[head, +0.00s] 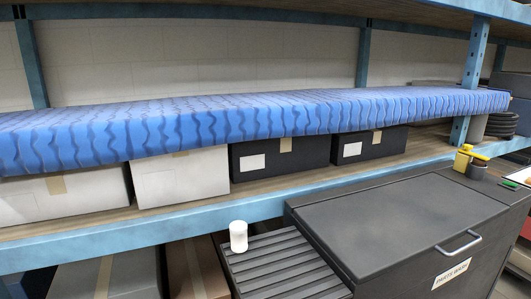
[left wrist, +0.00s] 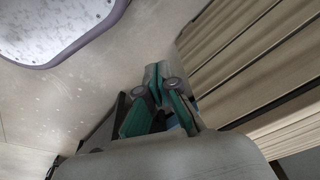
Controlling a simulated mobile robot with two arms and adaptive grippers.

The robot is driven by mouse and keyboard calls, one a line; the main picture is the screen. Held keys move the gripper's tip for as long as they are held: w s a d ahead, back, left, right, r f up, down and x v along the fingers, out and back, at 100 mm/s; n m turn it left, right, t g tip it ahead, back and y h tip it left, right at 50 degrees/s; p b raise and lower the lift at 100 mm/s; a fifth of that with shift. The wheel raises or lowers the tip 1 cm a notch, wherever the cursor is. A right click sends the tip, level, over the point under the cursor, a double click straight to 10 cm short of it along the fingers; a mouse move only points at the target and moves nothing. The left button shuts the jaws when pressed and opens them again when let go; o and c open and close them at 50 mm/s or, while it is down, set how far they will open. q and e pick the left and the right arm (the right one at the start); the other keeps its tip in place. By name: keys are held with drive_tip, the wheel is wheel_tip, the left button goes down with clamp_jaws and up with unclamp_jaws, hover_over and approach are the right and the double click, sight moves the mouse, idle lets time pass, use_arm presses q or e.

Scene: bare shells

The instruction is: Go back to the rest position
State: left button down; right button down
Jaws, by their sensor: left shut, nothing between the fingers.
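My left gripper (left wrist: 160,86) shows in the left wrist view, with dark fingers and teal pads. Its fingers come together and hold nothing. Below it in that view is a pale, speckled floor, with a slatted wooden surface to the right. Neither gripper shows in the head view, and my right gripper is in neither view.
In the head view a blue wavy-patterned slab (head: 250,115) lies across a blue-framed shelf above white and black boxes (head: 180,180). A dark parts washer (head: 400,225) and a white cylinder (head: 238,236) on a ribbed dark surface (head: 275,262) stand in front.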

use_arm(q)
drive_tip(key=s+a+f+g, duration=0.1)
drive_tip(key=s+a+f, duration=0.2)
drive_tip(key=s+f, duration=1)
drive_tip(key=s, duration=0.2)
drive_tip(key=shift+s+f+p, duration=0.2)
drive_tip(key=shift+s+p, duration=0.2)
